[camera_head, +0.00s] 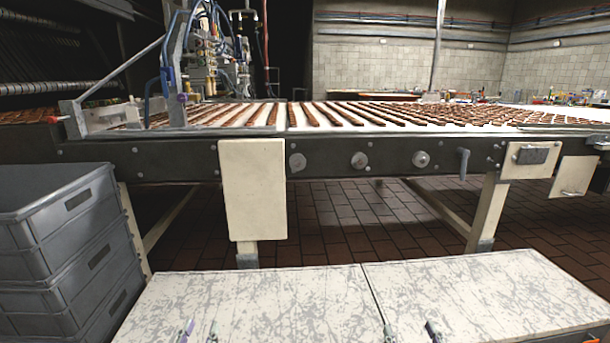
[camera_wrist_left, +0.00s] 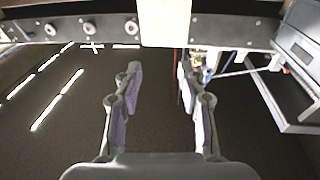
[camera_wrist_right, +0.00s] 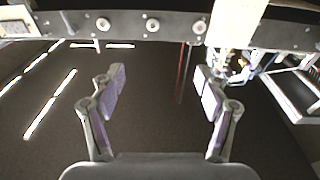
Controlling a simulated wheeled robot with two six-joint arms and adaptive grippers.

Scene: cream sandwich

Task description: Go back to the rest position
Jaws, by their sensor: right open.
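My left gripper (camera_head: 199,331) shows at the bottom edge of the head view, its fingertips in front of the pale table. In the left wrist view my left gripper (camera_wrist_left: 160,75) has its fingers apart with nothing between them. My right gripper (camera_head: 410,332) shows at the bottom edge too, further right. In the right wrist view my right gripper (camera_wrist_right: 160,80) is open wider and empty. Both grippers are apart from each other. The arms behind them are out of the head view.
A pale scratched table (camera_head: 300,290) with a seam lies bare in front. Grey stacked crates (camera_head: 50,250) stand at the left. Beyond is a conveyor (camera_head: 340,160) carrying rows of brown bars (camera_head: 370,115), with machinery (camera_head: 205,50) at its left. Tiled floor (camera_head: 345,215) lies between.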

